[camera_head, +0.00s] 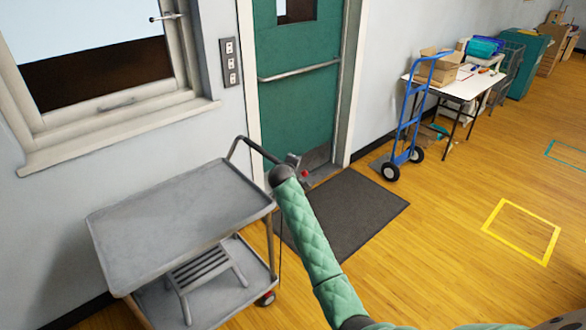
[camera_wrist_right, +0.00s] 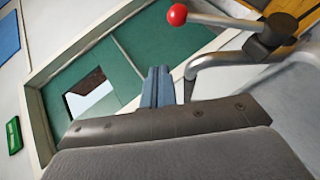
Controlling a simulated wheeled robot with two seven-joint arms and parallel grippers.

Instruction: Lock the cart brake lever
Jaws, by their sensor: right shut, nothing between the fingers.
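The grey two-shelf cart (camera_head: 165,215) stands by the wall, its tubular handle (camera_head: 250,145) at the door end. In the right wrist view, the brake lever (camera_wrist_right: 222,21) is a metal rod with a red ball knob (camera_wrist_right: 177,14), joined to a dark clamp (camera_wrist_right: 278,32) on the handle tube (camera_wrist_right: 205,62). The red knob also shows small in the head view (camera_head: 304,173). My right gripper (camera_wrist_right: 158,72) is shut and empty, beside the handle's bend with the knob beyond its tips. I cannot tell whether it touches the handle. My left gripper is out of view.
A green door (camera_head: 295,90) and a dark floor mat (camera_head: 350,212) lie beyond the cart. A blue hand truck (camera_head: 408,125) and a white table (camera_head: 462,86) with boxes stand along the wall. The wooden floor at right is open, with a yellow taped square (camera_head: 522,231).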

